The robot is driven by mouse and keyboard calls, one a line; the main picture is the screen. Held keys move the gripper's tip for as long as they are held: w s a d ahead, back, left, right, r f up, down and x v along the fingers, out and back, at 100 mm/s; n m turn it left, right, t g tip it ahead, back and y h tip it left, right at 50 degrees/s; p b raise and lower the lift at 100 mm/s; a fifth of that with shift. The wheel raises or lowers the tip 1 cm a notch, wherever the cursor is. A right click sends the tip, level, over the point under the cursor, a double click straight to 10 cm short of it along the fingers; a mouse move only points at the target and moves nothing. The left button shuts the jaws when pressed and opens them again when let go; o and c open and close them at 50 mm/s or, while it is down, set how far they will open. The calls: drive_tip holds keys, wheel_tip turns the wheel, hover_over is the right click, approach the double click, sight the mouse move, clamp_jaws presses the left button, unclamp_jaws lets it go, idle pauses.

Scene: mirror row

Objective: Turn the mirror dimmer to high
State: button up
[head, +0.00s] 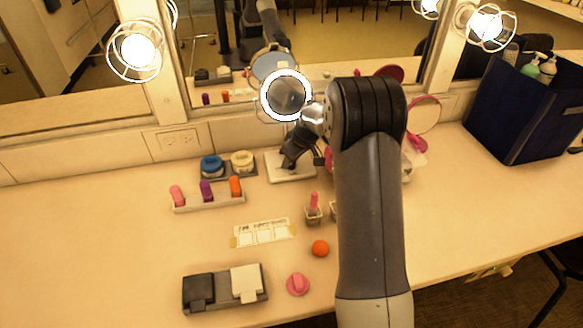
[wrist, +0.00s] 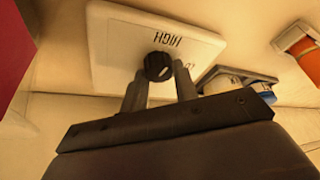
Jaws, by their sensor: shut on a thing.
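The mirror dimmer is a white plate (wrist: 118,45) with a round black knob (wrist: 157,67), seen in the wrist view. The word HIGH is printed on the plate, upside down in this view, just beyond the knob. A second label beside the knob is mostly hidden by a finger. The knob has a small pale mark, but I cannot tell which way it points. My gripper (wrist: 160,82) is shut on the knob, one finger on each side. In the head view the white plate (head: 288,173) lies on the counter by the mirror, and my gripper (head: 294,154) covers the knob.
A rack (head: 209,201) of coloured sticks and a tray with a blue jar (head: 212,166) and a cream jar (head: 243,161) stand left of the plate. An orange ball (head: 320,248) lies nearer. A navy caddy (head: 528,115) is at right. The counter's left side is clear.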

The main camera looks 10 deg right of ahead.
drive_tip(key=shift+n+g+b, duration=0.3)
drive_tip(key=shift+n+b, duration=0.4)
drive_tip(key=shift+n, duration=0.2)
drive_tip(key=shift+y, duration=0.3)
drive_tip(key=o, duration=1)
drive_tip(key=v, duration=1.1)
drive_tip(key=shift+a, duration=0.1)
drive_tip(key=shift+w+f, duration=0.1)
drive_tip(key=shift+f, duration=0.05)
drive_tip(key=x, duration=1)
drive_tip(key=shift+f, duration=0.2)
drive_tip(key=shift+w, duration=0.1)
